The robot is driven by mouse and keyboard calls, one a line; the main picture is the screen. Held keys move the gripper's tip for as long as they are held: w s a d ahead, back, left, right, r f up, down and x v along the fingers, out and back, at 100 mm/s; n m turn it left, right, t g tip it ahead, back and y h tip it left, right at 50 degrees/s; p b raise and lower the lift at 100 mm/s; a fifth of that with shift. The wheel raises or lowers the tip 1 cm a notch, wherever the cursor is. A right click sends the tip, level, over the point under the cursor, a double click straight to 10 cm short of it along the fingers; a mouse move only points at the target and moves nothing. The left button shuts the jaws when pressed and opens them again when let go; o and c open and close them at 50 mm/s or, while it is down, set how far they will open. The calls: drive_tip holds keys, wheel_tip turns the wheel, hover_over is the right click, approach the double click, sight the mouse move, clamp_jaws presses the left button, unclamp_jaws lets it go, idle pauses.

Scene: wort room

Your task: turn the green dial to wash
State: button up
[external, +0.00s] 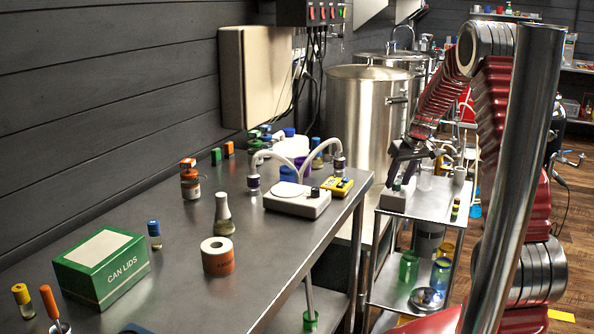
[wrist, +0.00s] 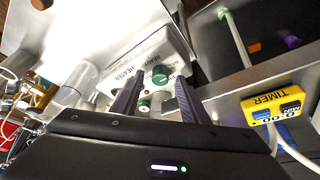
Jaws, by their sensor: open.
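The green dial (wrist: 160,75) is on the sloped face of a white box labelled HEATER (wrist: 122,62) in the wrist view. A smaller pale green knob (wrist: 144,106) is nearer my gripper. My gripper (wrist: 159,82) is open and empty, its dark fingers pointing toward the box with the dial between their tips in the picture; contact cannot be told. In the external view my gripper (external: 406,160) hangs over a white box (external: 394,200) on the steel cart.
A yellow timer (wrist: 272,106) shows right of my gripper in the wrist view. In the external view, the cart (external: 428,203) stands beside the long steel bench (external: 160,285), with a large steel kettle (external: 358,115) behind. A white tubed unit (external: 297,202) sits on the bench.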

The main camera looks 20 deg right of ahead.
drive_tip(key=shift+w+f, duration=0.15)
drive_tip(key=shift+f, duration=0.2)
clamp_jaws()
idle(0.3)
drive_tip(key=shift+n, duration=0.6)
unclamp_jaws()
drive_tip(key=shift+r, duration=0.1)
drive_tip(key=v, duration=1.3)
drive_tip(key=shift+s+d+r, duration=0.2)
drive_tip(key=shift+d, duration=0.05)
